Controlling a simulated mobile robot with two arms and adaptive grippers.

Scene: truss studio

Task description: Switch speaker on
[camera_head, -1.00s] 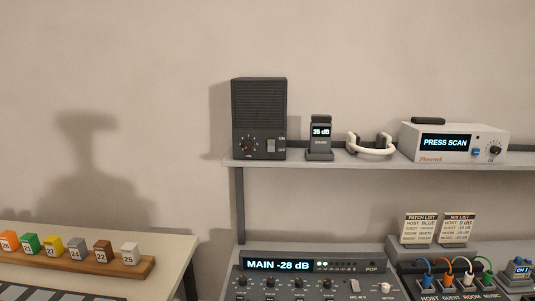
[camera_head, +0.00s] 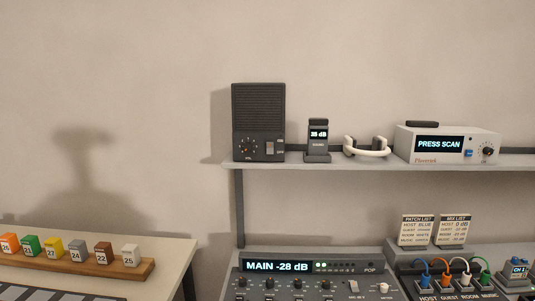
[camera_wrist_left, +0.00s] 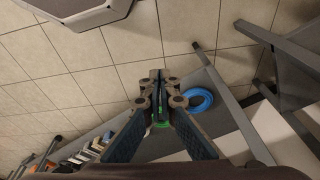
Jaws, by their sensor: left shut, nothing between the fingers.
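The speaker (camera_head: 258,112) is a dark upright box with a ribbed grille, standing at the left end of the wall shelf. A round volume knob (camera_head: 248,148) is at its lower left and a light rocker switch (camera_head: 269,148) at its lower right. I cannot tell which way the rocker is set. My left gripper (camera_wrist_left: 158,76) shows in the left wrist view, shut and empty, above a tiled floor and away from the speaker. Neither gripper shows in the head view, and my right gripper is in no view.
The shelf (camera_head: 340,162) also holds a small meter (camera_head: 318,140) reading 35 dB, white headphones (camera_head: 366,150) and a scanner box (camera_head: 445,145). Below is a mixer (camera_head: 310,268). A side table (camera_head: 170,250) with numbered blocks stands left. A blue ring (camera_wrist_left: 198,100) shows in the wrist view.

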